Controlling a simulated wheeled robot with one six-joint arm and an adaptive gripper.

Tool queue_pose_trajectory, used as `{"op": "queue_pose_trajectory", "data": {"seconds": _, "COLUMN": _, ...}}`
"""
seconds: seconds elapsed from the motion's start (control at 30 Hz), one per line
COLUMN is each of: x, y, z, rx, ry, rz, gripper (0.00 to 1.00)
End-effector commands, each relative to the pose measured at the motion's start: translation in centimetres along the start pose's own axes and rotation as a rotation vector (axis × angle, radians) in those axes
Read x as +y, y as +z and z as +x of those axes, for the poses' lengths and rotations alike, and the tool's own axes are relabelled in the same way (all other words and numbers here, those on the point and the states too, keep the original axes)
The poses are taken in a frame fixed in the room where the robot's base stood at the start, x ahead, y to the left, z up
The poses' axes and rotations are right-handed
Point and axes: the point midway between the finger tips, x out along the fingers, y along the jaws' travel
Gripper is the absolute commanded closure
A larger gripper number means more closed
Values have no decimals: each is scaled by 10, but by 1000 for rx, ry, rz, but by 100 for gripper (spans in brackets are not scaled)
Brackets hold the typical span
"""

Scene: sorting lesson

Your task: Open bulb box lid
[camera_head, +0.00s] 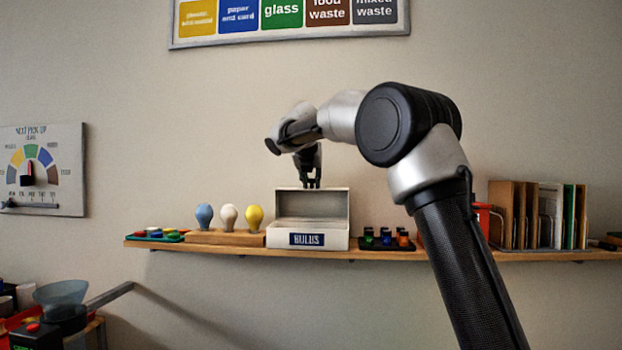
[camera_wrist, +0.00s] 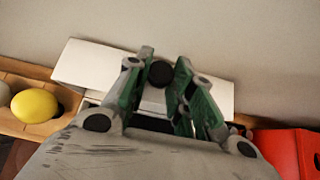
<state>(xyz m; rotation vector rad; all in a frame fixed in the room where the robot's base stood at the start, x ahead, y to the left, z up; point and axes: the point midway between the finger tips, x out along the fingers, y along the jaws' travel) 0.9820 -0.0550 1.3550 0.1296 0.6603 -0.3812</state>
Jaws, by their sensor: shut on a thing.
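The white bulb box (camera_head: 277,241) stands on the wall shelf, with a dark blue label on its front. Its lid (camera_head: 335,203) is raised and stands about upright at the back, so the front opening shows. My gripper (camera_head: 311,184) is at the lid's top edge, pointing down, and is shut on the lid. In the wrist view, the white lid (camera_wrist: 90,68) spreads behind the green-padded fingers of my gripper (camera_wrist: 162,65). A round black knob (camera_wrist: 161,74) shows between them. The inside of the box is mostly too dark or hidden to read.
Blue, white and yellow bulbs (camera_head: 254,217) stand in a wooden holder (camera_head: 222,238) left of the box. A black tray (camera_head: 386,245) of small coloured items is close on its right. Upright folders (camera_head: 535,215) stand farther right. The wall is close behind the lid.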

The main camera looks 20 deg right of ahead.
Motion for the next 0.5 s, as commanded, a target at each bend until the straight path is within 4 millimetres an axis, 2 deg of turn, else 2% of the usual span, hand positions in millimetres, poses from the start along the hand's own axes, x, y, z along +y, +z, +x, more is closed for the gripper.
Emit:
{"op": "queue_pose_trajectory", "data": {"seconds": 0.03, "x": -1, "y": 8, "z": -2, "rx": -21, "ry": 6, "rz": 1, "gripper": 100}}
{"op": "queue_pose_trajectory", "data": {"seconds": 0.07, "x": -1, "y": 8, "z": -2, "rx": -21, "ry": 5, "rz": 1, "gripper": 71}}
{"op": "queue_pose_trajectory", "data": {"seconds": 0.17, "x": -1, "y": 8, "z": -2, "rx": -18, "ry": 5, "rz": 1, "gripper": 53}}
{"op": "queue_pose_trajectory", "data": {"seconds": 0.5, "x": 0, "y": 5, "z": -3, "rx": -12, "ry": 4, "rz": 1, "gripper": 53}}
